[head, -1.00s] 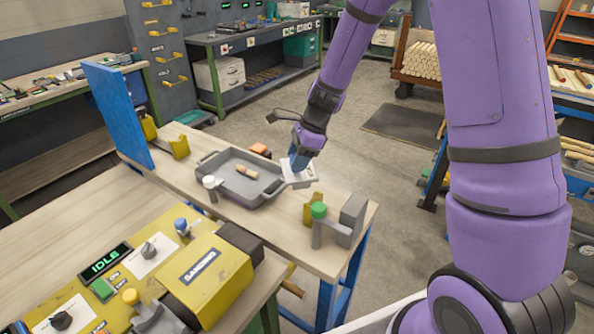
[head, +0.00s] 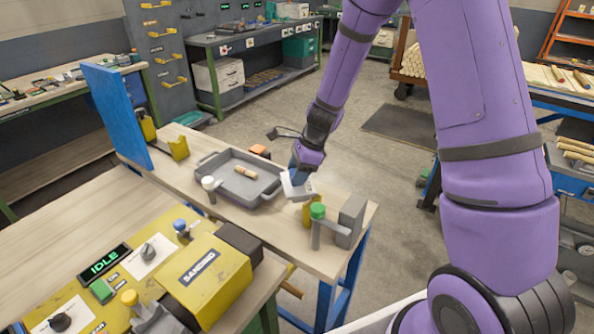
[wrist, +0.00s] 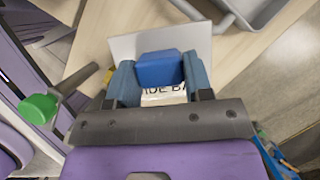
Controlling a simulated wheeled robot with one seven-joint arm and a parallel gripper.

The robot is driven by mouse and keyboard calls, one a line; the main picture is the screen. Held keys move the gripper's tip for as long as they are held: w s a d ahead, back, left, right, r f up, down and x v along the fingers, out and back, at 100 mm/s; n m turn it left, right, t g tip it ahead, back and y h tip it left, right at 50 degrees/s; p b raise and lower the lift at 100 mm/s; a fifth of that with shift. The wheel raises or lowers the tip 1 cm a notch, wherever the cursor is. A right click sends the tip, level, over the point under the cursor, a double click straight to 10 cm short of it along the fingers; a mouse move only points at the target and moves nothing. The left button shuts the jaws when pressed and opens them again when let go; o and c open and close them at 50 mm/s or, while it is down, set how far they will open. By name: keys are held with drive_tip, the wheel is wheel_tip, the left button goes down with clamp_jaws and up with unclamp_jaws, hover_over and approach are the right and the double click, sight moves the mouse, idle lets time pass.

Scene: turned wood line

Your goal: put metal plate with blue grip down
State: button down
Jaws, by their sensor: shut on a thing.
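My gripper (head: 302,176) is shut on the blue grip (wrist: 160,69) of the metal plate. The plate (head: 290,188) is flat and light grey, and in the head view it is just right of the grey tray, behind the yellow block. In the wrist view the plate (wrist: 127,47) spreads out beyond the fingers, with the blue grip between them. Part of a printed label shows below the grip. My gripper hides part of the plate, and I cannot tell whether the plate touches the table.
The grey tray (head: 215,176) on the wooden bench (head: 180,176) holds a turned wood piece (head: 245,172). A yellow block (head: 308,214), a green-topped post (head: 318,211) and a grey block (head: 351,220) stand at the bench's right end. A white-topped post (head: 209,184) stands before the tray.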

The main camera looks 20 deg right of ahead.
drive_tip(key=shift+f, duration=0.1)
drive_tip(key=c, duration=0.5)
unclamp_jaws()
